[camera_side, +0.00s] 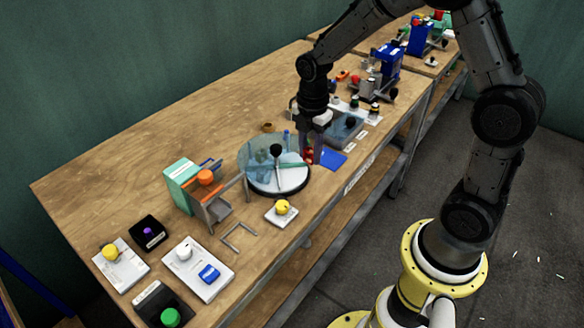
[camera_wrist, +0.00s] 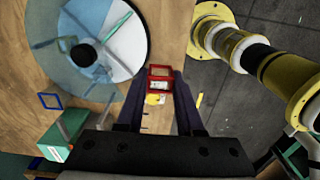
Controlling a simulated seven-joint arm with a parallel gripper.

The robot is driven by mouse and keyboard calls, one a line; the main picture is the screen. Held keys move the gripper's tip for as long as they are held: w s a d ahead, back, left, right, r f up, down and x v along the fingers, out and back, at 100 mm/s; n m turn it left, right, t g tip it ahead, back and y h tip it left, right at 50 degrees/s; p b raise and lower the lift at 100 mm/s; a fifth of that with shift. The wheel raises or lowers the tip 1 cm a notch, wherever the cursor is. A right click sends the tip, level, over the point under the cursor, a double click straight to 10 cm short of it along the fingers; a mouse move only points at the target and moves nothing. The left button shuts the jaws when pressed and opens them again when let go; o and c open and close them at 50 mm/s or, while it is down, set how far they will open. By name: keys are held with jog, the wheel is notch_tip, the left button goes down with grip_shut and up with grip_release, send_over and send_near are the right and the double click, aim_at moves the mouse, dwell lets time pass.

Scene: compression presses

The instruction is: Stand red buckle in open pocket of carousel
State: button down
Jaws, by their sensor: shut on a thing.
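My gripper (camera_side: 316,150) is shut on the red buckle (camera_side: 309,155) and holds it beside the carousel, on its right in the side view. In the wrist view the buckle (camera_wrist: 160,78) is a small red frame with a crossbar, between my fingertips (camera_wrist: 161,84). The carousel (camera_side: 279,187) is a round turntable with a dark base, a black centre knob and a clear bluish cover over most of it. A white uncovered sector (camera_wrist: 127,42) shows in the wrist view, on the side towards my gripper. Whether the buckle touches anything below cannot be told.
A yellow-knobbed white plate (camera_side: 281,213) stands in front of the carousel. A green press with an orange knob (camera_side: 184,184) stands to its left. A blue mat (camera_side: 331,159) and a grey box with a black knob (camera_side: 346,128) lie right of my gripper.

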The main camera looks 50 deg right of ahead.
send_over(293, 178)
notch_tip(293, 178, down, 6)
jog(key=shift+f, duration=1.65)
jog(key=shift+f, duration=0.1)
jog(key=c, duration=0.8)
grip_release()
jog(key=shift+c, duration=0.2)
